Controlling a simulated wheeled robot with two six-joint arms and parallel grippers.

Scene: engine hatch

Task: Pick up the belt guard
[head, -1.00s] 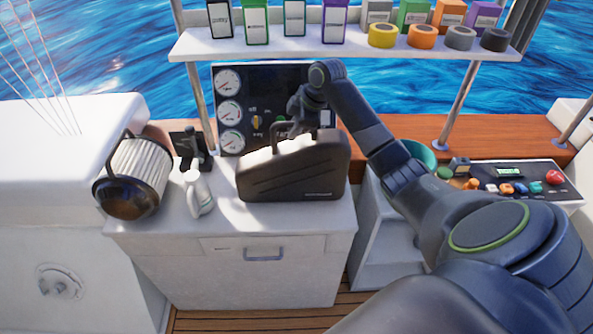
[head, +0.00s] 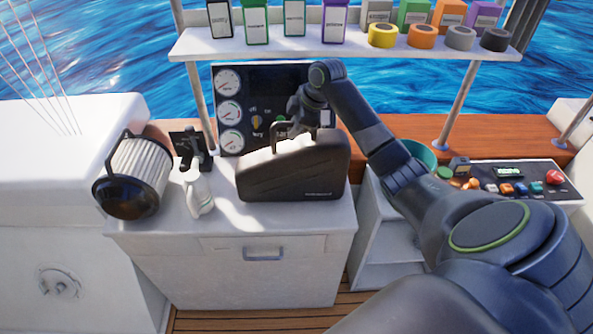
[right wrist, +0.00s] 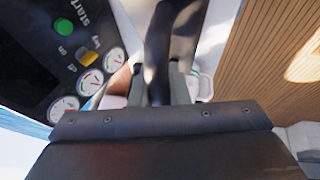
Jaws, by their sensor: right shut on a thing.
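The belt guard (head: 294,174) is a dark, box-like cover with ribbed sides and a handle loop on top. It stands upright on the white cabinet top (head: 226,226) in the head view. My right gripper (head: 297,122) reaches down from behind and is shut on its handle. In the right wrist view the dark handle (right wrist: 160,45) runs up between the fingers (right wrist: 160,88). The fingertips are largely hidden in both views. My left gripper is not in view.
A shelf with boxes and tape rolls (head: 345,45) hangs above. A button panel (head: 520,180) is at right.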

